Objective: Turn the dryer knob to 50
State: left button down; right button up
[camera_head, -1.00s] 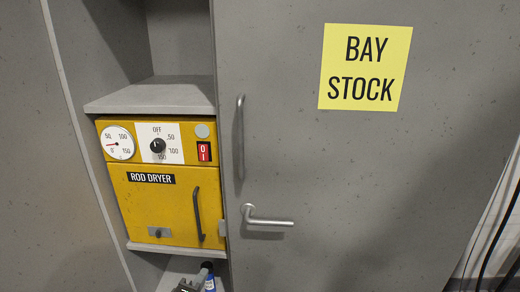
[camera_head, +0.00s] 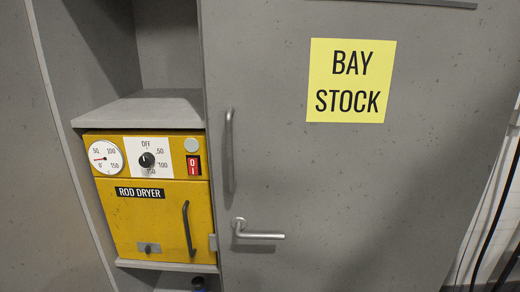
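The yellow rod dryer (camera_head: 150,226) sits in an open bay of the grey cabinet, left of centre. Its black knob (camera_head: 147,160) is on a white dial plate marked OFF, 50, 100 and 150. The knob's pointer is too small to read for certain. Left of it is a round white gauge (camera_head: 106,157) with a red needle on its left side. A red switch (camera_head: 193,165) marked 0 and I is to the right of the dial. Neither of my grippers is in the picture.
A grey shelf (camera_head: 140,108) lies just above the dryer. The dryer door has a black upright handle (camera_head: 188,228). To the right is a closed grey door with a lever handle (camera_head: 258,231) and a yellow BAY STOCK sign (camera_head: 350,80). Dark cables hang at the far right.

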aim_at(147, 160)
jog(key=k+j, duration=0.4)
jog(key=j, duration=0.15)
jog(key=k+j, duration=0.4)
jog(key=j, duration=0.15)
jog(key=k+j, duration=0.4)
jog(key=j, duration=0.15)
jog(key=j+z, duration=0.05)
